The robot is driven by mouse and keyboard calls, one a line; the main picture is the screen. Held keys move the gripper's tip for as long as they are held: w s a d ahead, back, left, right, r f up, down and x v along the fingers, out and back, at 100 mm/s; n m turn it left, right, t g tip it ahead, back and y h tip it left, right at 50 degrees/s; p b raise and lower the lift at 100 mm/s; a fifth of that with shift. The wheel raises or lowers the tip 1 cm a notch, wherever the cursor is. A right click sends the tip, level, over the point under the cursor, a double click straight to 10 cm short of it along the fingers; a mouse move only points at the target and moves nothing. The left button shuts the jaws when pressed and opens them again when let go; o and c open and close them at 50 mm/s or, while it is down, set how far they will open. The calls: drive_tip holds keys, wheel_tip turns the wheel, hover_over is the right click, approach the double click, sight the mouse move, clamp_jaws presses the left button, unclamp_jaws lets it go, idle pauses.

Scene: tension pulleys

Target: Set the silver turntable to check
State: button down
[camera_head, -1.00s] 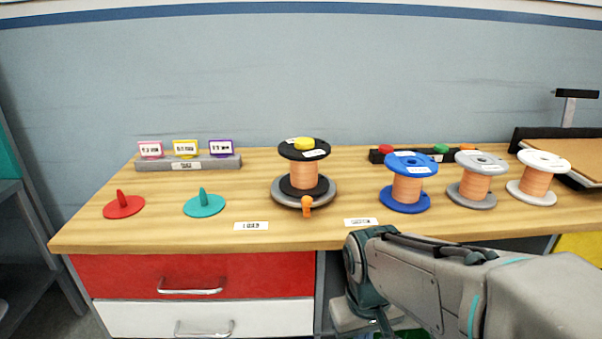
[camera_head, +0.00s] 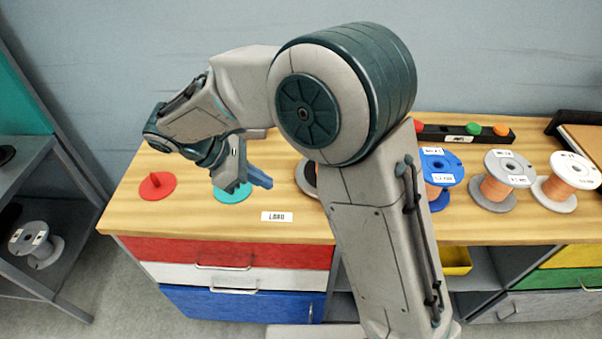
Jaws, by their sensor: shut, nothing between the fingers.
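The silver turntable (camera_head: 304,182) is mostly hidden behind my arm; only a sliver of its left rim shows. The black spool on it and its orange pointer are hidden now. A white label reading LOAD (camera_head: 277,217) lies on the table just left of and in front of the turntable. The second label, to its right, is hidden by my arm. My gripper (camera_head: 250,181) is shut and empty. It appears over or in front of the teal disc (camera_head: 232,194), left of the turntable, and its height above the table is hard to tell.
A red disc (camera_head: 157,186) with a peg lies at the left. Blue (camera_head: 440,165), grey (camera_head: 507,172) and white (camera_head: 570,170) spools stand at the right, before a black button bar (camera_head: 450,134). The wooden table (camera_head: 180,222) has free room at the front left.

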drive_tip(key=x, duration=0.9)
drive_tip(key=shift+d+f+b, duration=0.25)
drive_tip(key=shift+d+b, duration=0.05)
drive_tip(key=shift+b, duration=0.1)
drive_tip(key=shift+w+d+f, duration=0.15)
drive_tip(key=shift+d+f, duration=0.05)
drive_tip(key=shift+d, duration=0.8)
drive_tip(key=shift+w+d+f, duration=0.1)
drive_tip(key=shift+d+f, duration=0.1)
drive_tip(key=shift+d, duration=0.85)
drive_tip(key=shift+s, duration=0.1)
